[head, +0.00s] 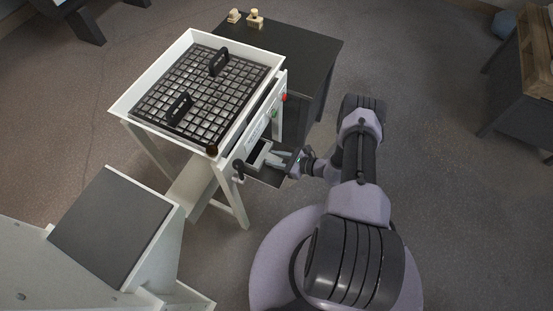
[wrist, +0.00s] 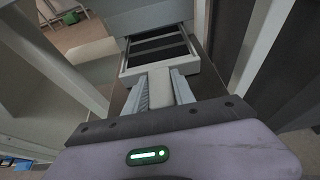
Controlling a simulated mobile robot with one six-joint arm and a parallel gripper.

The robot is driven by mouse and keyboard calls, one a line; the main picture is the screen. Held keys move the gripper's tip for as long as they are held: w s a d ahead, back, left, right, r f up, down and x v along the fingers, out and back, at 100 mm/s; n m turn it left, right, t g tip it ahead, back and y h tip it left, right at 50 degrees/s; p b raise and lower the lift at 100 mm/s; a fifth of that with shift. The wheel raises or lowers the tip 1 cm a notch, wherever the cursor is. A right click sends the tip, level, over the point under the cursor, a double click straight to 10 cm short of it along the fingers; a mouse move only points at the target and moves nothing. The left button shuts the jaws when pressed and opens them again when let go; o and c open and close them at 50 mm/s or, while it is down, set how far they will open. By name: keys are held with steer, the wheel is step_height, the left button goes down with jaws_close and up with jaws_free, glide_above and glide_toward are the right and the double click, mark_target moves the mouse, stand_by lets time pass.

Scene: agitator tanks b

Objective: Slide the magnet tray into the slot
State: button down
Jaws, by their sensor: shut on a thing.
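The magnet tray (wrist: 157,53) is a light frame with dark bars across it, seen ahead of my gripper in the wrist view. Its far end lies in the opening of a pale machine body, and its near part sticks out. In the head view the tray (head: 259,151) juts from the side of the white machine. My gripper (wrist: 160,88) is shut on the tray's pale handle, one finger on each side. In the head view my gripper (head: 282,159) is at the tray's outer end. The slot's inside is hidden.
The white machine (head: 167,68) carries a dark grid with two black handles. Red and green buttons (head: 284,97) are on its side near the tray. A dark table (head: 300,47) stands behind it, and a white stand with a grey top (head: 115,225) is at lower left.

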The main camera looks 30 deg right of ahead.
steer(key=shift+w+a, duration=1.25)
steer(key=shift+w, duration=0.35)
steer(key=shift+w+a, duration=1.3)
steer(key=shift+w, duration=0.35)
steer(key=shift+w+a, duration=1.25)
steer(key=shift+w, duration=0.35)
steer(key=c, duration=1)
jaws_free()
steer(key=shift+o, duration=0.2)
steer(key=p+v, duration=0.6)
steer(key=v, duration=1.1)
steer(key=shift+r, duration=0.2)
steer(key=shift+s, duration=0.1)
